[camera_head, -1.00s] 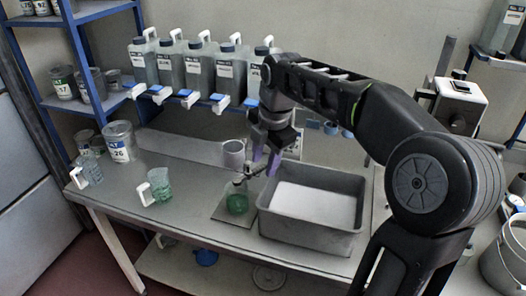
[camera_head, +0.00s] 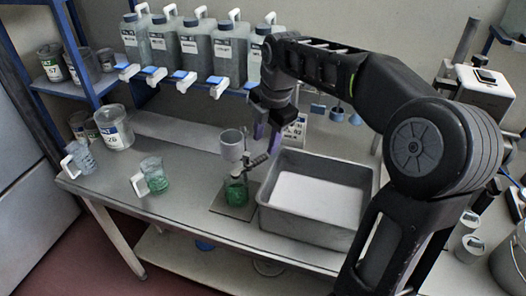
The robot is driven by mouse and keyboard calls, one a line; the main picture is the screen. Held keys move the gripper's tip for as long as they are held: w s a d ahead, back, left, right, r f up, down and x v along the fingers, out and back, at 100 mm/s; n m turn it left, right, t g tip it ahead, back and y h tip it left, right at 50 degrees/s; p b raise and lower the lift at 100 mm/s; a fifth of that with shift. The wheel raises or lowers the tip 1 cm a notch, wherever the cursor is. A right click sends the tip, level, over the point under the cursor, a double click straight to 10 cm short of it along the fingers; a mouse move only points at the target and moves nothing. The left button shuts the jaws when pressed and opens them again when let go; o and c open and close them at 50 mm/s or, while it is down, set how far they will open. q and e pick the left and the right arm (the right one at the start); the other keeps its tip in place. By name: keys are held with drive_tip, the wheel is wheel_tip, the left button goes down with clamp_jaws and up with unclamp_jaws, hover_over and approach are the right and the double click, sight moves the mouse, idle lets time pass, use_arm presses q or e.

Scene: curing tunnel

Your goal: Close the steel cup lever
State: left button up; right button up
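The steel cup (camera_head: 232,146) is held on a stand above a small grey plate (camera_head: 219,204). Its lever (camera_head: 257,161) is a dark bar that sticks out below the cup, slanting up to the right. A clear beaker with green liquid (camera_head: 236,194) stands under the cup on the plate. My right gripper (camera_head: 267,137), with purple fingers, points down just above the lever's outer end. Its fingers look apart, with nothing seen between them, and look clear of the lever. I cannot tell if any stream is falling into the beaker. My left gripper is not in view.
A deep grey tray (camera_head: 316,232) stands right of the plate. Several jugs with taps (camera_head: 195,48) line the back. The bench front left of the plate is clear.

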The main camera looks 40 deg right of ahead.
sight(262, 156)
drive_tip(key=f, duration=0.3)
drive_tip(key=w+f, duration=0.1)
drive_tip(key=f, duration=0.2)
drive_tip(key=shift+p, duration=0.35)
drive_tip(key=shift+r, duration=0.1)
drive_tip(key=shift+c, duration=0.5)
clamp_jaws()
